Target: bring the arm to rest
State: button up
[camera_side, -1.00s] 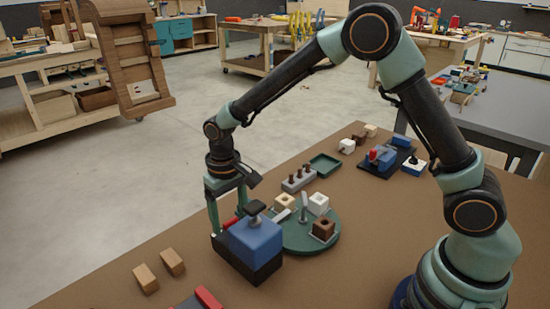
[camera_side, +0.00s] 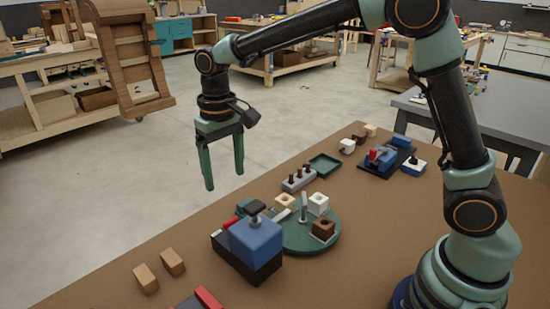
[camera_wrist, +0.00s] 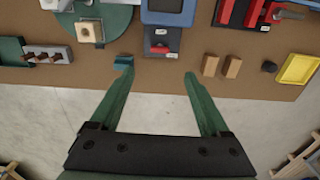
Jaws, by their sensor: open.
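My gripper (camera_side: 224,182) is open and empty, raised above and beyond the far edge of the brown table (camera_side: 130,268). Its two green fingers point down in the side view. In the wrist view my gripper (camera_wrist: 158,70) also shows open, with the table edge and grey floor behind its fingers. A blue block-shaped device (camera_side: 256,243) on a black base stands on the table below and to the right of the gripper, apart from it. It also shows at the top of the wrist view (camera_wrist: 166,18).
A green round plate (camera_side: 305,240) holds a white, a tan and a brown block. Two wooden blocks (camera_side: 160,270) lie at the front left. A grey peg rack (camera_side: 298,180), a green tray (camera_side: 324,165) and a black-based fixture (camera_side: 388,158) stand farther right. Open floor lies beyond the table.

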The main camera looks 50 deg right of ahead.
jog(key=s+d+r+t, duration=0.2)
jog(key=s+d+r, duration=0.1)
jog(key=s+d, duration=0.3)
jog(key=s+d+r+t, duration=0.3)
jog(key=s+d, duration=0.3)
jog(key=s, duration=0.3)
jog(key=shift+d+t, duration=0.3)
jog(key=shift+d, duration=0.1)
jog(key=shift+r, duration=0.1)
jog(key=shift+c, duration=0.3)
